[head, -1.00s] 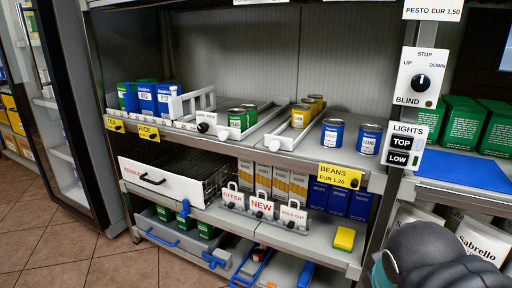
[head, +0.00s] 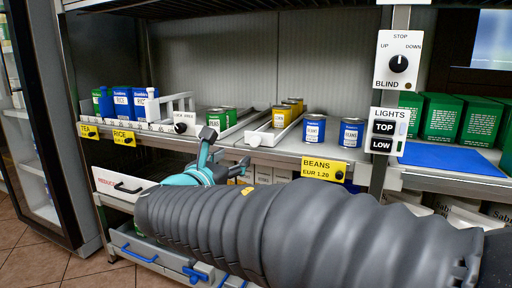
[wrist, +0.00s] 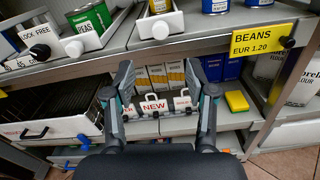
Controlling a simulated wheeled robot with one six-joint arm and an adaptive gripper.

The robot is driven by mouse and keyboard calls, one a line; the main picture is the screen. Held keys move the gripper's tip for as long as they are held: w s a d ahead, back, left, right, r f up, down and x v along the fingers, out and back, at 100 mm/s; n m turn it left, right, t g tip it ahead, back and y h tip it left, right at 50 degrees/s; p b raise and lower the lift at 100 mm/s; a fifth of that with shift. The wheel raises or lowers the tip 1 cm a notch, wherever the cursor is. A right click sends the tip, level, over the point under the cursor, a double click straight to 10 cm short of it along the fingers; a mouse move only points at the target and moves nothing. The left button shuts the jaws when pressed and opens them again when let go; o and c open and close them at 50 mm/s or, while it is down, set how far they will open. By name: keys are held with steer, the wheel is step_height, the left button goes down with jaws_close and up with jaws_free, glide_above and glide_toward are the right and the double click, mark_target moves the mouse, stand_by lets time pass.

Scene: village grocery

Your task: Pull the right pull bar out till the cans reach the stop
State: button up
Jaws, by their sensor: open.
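The right pull bar is a white tray (head: 270,132) with a round white knob (head: 254,142) at its front, on the upper shelf. Yellow cans (head: 283,116) stand in it, set back from its front end. In the wrist view the knob (wrist: 160,30) is above and beyond my fingertips, about midway between them. My gripper (wrist: 160,75) is open and empty, apart from the knob. In the head view my gripper (head: 224,150) is in front of the shelf edge, partly hidden by my arm. The left bar (wrist: 90,40) holds green PEAS cans (wrist: 92,20).
Blue cans (head: 315,128) stand loose right of the bar. A yellow BEANS label (wrist: 263,40) with a black knob hangs on the shelf edge. Below are tags with handles (wrist: 153,106), cartons (wrist: 160,76), a yellow block (wrist: 236,101) and a REDUCED drawer (wrist: 50,136).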

mark_target(253, 142)
steer(key=x, duration=1.3)
steer(key=shift+w, duration=0.25)
jaws_close()
